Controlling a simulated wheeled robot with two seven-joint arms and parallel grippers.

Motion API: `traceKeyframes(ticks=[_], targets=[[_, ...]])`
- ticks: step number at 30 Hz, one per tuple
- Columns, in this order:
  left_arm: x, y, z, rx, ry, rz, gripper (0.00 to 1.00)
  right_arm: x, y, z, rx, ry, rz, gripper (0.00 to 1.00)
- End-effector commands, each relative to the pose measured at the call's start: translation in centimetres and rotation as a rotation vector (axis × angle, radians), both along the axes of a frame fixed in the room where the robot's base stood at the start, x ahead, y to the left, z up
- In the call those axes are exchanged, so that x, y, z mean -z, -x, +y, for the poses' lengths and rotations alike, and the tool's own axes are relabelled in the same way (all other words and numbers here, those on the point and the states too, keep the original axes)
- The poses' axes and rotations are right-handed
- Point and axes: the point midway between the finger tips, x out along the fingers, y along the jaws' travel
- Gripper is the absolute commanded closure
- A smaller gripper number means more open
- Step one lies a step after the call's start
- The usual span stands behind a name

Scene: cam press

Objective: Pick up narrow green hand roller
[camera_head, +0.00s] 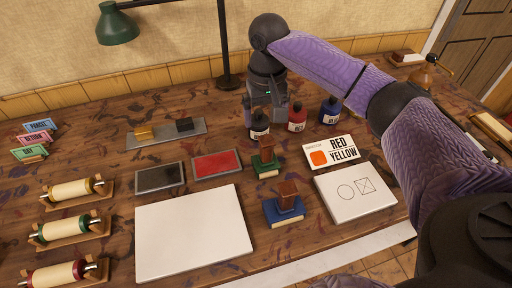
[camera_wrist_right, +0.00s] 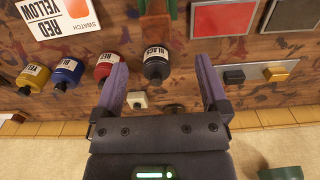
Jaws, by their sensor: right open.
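A cream roller with green bands (camera_head: 60,229) lies on a wooden stand at the left of the table in the head view, between a yellow-banded roller (camera_head: 72,189) and a red-banded one (camera_head: 55,273). A green block with an upright brown handle (camera_head: 266,159) stands near the middle; it shows partly at the top of the right wrist view (camera_wrist_right: 155,8). My right gripper (camera_head: 266,100) is open and empty above the back of the table by the ink bottles, far from the rollers. Its spread fingers show in the right wrist view (camera_wrist_right: 160,66). My left gripper is not in view.
Black (camera_head: 259,125), red (camera_head: 297,117) and blue (camera_head: 330,110) bottles stand close to my right gripper. A blue block with a handle (camera_head: 283,211), a white sheet (camera_head: 195,235), two ink pads and a lamp post (camera_head: 224,45) occupy the table. Small signs (camera_head: 37,126) stand at left.

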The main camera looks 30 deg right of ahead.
Motion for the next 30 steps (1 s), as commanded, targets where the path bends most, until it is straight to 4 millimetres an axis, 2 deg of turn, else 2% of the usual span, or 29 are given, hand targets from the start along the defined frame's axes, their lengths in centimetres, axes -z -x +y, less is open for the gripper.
traceKeyframes(ticks=[1,7,12,15,21,23,30], targets=[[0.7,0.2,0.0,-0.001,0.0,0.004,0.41,1.5,0.1,0.0,0.0,0.001,0.004,0.06],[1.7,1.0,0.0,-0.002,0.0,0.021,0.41,4.7,0.0,-0.1,0.0,0.001,0.003,0.06],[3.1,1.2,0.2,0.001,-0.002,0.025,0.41,8.3,-0.1,-0.3,0.0,0.001,0.003,0.06],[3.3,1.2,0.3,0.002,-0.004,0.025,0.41,9.1,-0.1,-0.2,0.0,0.002,0.001,0.06],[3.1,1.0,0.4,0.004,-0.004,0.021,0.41,9.1,-0.1,-0.2,-0.001,0.002,0.0,0.06],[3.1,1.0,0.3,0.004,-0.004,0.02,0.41,9.0,-0.1,-0.2,-0.001,0.001,0.0,0.16],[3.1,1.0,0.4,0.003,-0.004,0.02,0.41,9.0,-0.1,-0.2,-0.001,0.001,0.0,0.67]])
